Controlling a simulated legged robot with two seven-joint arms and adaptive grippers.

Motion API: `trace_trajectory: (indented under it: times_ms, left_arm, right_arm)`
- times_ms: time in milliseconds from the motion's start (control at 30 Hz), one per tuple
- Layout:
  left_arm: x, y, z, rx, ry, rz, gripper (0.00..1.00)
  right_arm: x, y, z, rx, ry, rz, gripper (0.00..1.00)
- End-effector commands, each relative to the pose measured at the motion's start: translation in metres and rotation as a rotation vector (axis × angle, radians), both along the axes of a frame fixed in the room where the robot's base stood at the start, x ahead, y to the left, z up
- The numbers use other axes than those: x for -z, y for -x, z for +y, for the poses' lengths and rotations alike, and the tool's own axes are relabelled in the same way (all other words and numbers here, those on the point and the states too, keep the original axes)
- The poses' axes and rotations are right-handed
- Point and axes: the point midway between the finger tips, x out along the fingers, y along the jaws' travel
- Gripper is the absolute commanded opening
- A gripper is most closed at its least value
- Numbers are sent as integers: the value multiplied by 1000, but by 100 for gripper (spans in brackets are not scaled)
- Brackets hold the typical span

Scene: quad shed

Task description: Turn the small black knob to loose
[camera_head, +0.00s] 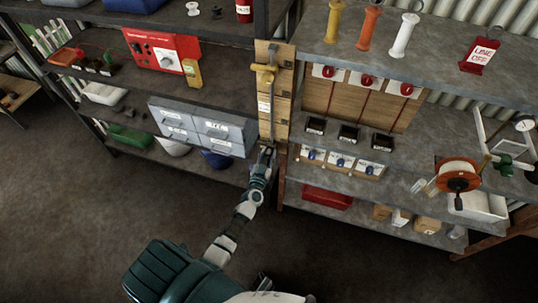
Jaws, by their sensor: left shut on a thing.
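A wooden post (283,105) stands between the two shelf units. It carries a vertical metal rod (271,112) with a yellow fitting (264,69) near its top. My left gripper (267,152) reaches up from below to the lower end of the rod, in front of the post. Its fingers are shut on a small dark thing there, which I take to be the small black knob. The fingers hide most of it, and its turned position cannot be made out. My right gripper is not in view.
A grey drawer unit (204,127) sits close to the left of my gripper. The right shelves hold black trays (348,134), blue-knobbed boxes (341,163) and an orange-rimmed reel (458,176). A red box (163,50) stands on the left shelf. The floor (70,205) is clear.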

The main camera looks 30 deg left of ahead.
Motion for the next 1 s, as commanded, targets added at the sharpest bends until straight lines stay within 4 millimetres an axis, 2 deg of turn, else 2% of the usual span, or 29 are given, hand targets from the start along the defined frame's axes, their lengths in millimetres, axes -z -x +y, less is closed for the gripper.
trace_trajectory:
  times_ms: [100,367,1000]
  left_arm:
    - [-2,-1,-5,11,30,-9,0]
    - [-3,-1,-4,9,178,-45,0]
    - [-2,-1,-3,8,761,-187,0]
  right_arm:
    - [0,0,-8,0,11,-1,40]
    - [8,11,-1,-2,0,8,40]
    - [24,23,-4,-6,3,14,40]
